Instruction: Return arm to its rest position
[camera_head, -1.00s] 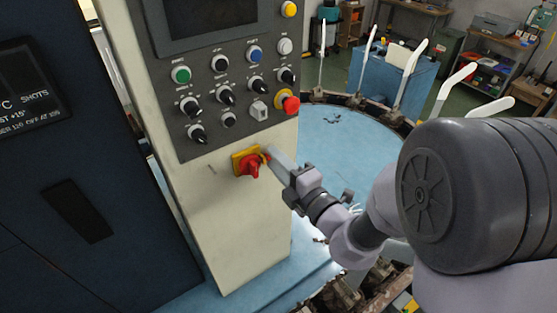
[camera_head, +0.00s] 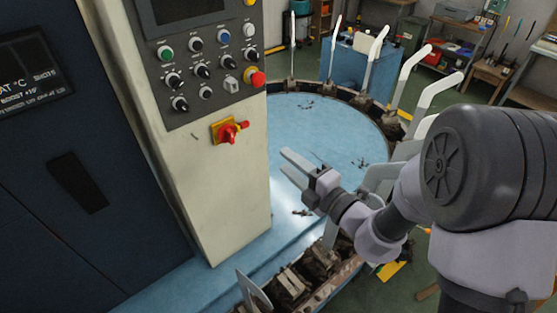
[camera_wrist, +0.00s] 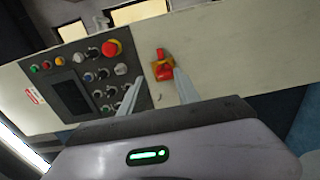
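My gripper (camera_head: 284,161) is open and empty, its two pale fingers apart, to the right of the cream control column (camera_head: 215,195) and above the blue round table. In the wrist view the fingers (camera_wrist: 157,82) point toward the column's panel side. The red rotary switch (camera_head: 229,132) on its yellow plate sits on the column, left of my gripper, with a clear gap between them. The switch also shows in the wrist view (camera_wrist: 163,70), near the tip of the right finger.
The blue round table (camera_head: 325,125) is ringed by several upright white sock forms (camera_head: 413,62). A red stop button (camera_head: 257,78) is on the grey panel (camera_head: 190,108). A dark cabinet (camera_head: 60,240) stands at left. Brackets (camera_head: 290,285) line the table's near edge.

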